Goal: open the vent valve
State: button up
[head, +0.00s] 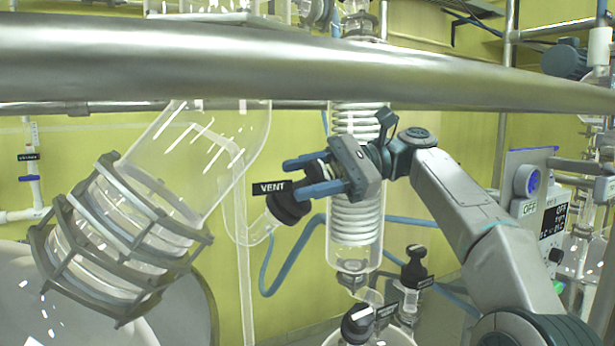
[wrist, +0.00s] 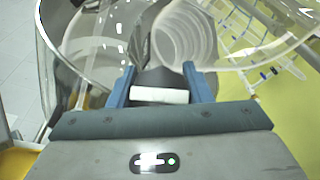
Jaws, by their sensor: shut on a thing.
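The vent valve (head: 287,207) is a black knob on a slanted glass side arm, beside a black VENT label (head: 271,188) in the head view. My gripper (head: 308,176) reaches it from the right, with its blue fingers shut on the black knob. In the wrist view my gripper (wrist: 160,88) has a finger on each side of the dark knob (wrist: 163,79), which carries a white bar (wrist: 159,96) lying level between the fingers. The lower part of the knob is hidden by my gripper.
A thick steel rail (head: 300,65) crosses in front, above the arm. A glass coil condenser (head: 356,220) stands just behind my gripper. A caged glass vessel (head: 125,235) is at left. Other black valves (head: 414,268) sit lower right. A control box (head: 540,210) is at right.

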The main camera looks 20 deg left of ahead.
dwell(0.4)
jog(key=o, duration=1)
jog(key=shift+m, duration=0.3)
